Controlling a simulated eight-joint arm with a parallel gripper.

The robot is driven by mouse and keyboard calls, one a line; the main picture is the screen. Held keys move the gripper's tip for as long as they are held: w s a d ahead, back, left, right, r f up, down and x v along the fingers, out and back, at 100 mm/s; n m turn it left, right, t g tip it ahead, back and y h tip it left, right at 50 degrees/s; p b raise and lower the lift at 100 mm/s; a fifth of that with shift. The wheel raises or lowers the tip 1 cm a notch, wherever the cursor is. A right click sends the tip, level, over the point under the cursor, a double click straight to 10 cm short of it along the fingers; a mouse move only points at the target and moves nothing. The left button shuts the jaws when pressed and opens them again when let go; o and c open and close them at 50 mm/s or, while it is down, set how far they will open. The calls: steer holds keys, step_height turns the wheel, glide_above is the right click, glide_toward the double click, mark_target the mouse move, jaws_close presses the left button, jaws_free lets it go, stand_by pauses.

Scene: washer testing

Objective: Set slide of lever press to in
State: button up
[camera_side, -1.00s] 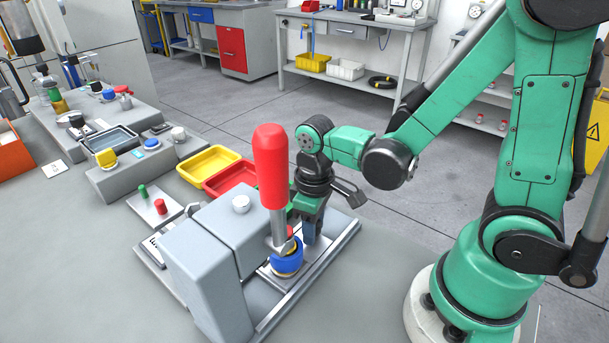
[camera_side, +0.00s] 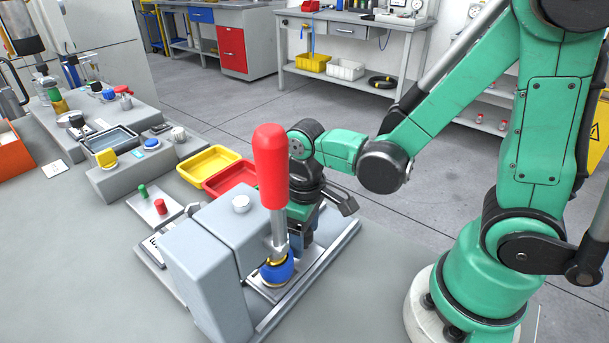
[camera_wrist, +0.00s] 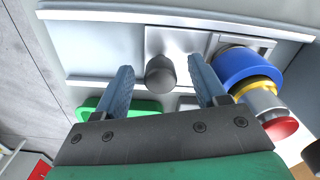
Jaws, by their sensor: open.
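The lever press (camera_side: 205,265) is a grey block with an upright red-handled lever (camera_side: 270,165). A blue round part (camera_side: 277,270) with a yellow ring sits at the lever's foot; it also shows in the wrist view (camera_wrist: 238,66). The slide is a metal plate (camera_wrist: 185,42) with a dark round knob (camera_wrist: 160,76) in the wrist view. My gripper (camera_wrist: 162,78) is open, its two blue-grey fingers on either side of the knob, with gaps showing on both sides. In the side view my gripper (camera_side: 301,240) is partly hidden behind the lever, and the knob is hidden.
The press stands on a metal base with rails (camera_side: 320,265). Yellow (camera_side: 208,163) and red (camera_side: 230,177) trays lie behind it, with a small plate (camera_side: 155,205) of green and red buttons to the left. A green part (camera_wrist: 135,108) lies under the fingers. The front-left table is clear.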

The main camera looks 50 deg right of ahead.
steer(key=shift+r, duration=2.65)
steer(key=n, duration=1.1)
steer(key=shift+n, duration=0.4)
steer(key=shift+f, duration=2.8)
jaws_close()
steer(key=shift+a, duration=0.1)
